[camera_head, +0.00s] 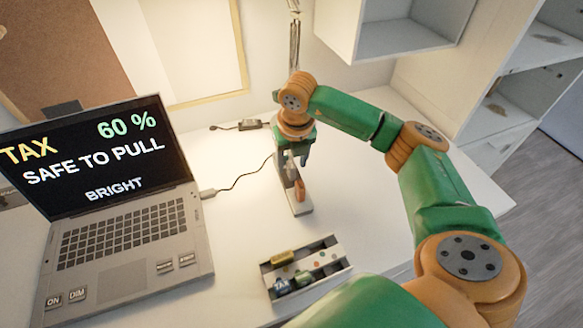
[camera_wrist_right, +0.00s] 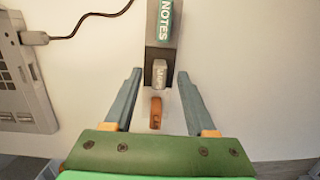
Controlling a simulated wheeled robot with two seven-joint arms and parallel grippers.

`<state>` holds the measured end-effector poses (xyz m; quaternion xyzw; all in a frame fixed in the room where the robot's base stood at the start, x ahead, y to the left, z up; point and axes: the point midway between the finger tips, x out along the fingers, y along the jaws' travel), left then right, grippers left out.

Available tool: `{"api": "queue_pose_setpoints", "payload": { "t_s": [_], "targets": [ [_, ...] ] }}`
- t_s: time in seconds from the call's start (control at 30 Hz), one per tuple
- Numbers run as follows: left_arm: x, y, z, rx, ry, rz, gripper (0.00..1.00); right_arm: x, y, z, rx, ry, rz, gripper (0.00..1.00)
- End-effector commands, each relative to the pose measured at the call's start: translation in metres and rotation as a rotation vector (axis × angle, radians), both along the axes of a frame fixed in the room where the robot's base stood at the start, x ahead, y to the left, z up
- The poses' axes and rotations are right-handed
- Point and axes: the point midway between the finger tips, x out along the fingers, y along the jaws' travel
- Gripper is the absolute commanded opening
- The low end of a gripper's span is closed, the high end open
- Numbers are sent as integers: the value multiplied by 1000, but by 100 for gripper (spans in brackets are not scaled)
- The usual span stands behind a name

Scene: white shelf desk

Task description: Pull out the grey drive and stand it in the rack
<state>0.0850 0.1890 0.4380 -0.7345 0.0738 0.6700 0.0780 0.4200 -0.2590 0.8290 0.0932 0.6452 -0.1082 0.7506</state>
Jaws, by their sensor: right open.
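The grey drive (camera_wrist_right: 159,73) stands in a hub (camera_wrist_right: 160,52), between a green drive marked NOTES (camera_wrist_right: 164,20) and an orange drive (camera_wrist_right: 155,112). The grey drive's label is too small to read surely. My right gripper (camera_wrist_right: 158,78) is open, its fingertips apart on either side of the grey drive. In the head view my right gripper (camera_head: 296,158) hangs over the hub (camera_head: 300,206) and hides most of the drives; the orange drive (camera_head: 299,190) shows. The rack (camera_head: 334,271) lies nearer, holding yellow, green and blue drives. My left gripper is out of view.
An open laptop (camera_head: 128,278) stands at the left; its screen reads TAX, 60 %, SAFE TO PULL, BRIGHT. A cable (camera_head: 240,179) runs from it towards the hub. A small dark adapter (camera_head: 250,124) lies behind. The desk right of the hub is clear beneath my arm.

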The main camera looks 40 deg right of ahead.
Motion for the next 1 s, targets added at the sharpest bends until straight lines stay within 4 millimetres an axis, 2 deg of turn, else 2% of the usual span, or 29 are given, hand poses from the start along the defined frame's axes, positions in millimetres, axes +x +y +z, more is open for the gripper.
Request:
{"api": "queue_pose_setpoints", "payload": {
  "t_s": [0.1, 0.3, 0.5, 0.53, 1.0],
  "targets": [
    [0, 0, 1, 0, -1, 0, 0, 2, 0, -12, 1, 0, 0, 56],
    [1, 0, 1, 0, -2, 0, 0, 2, 0, -14, 1, -2, 1, 56],
    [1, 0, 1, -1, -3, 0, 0, 2, 0, -13, 1, -2, 1, 2],
    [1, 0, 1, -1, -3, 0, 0, 2, 0, -13, 1, -2, 1, 0],
    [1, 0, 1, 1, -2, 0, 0, 2, 0, -13, 1, -2, 1, 0]
  ]
}}
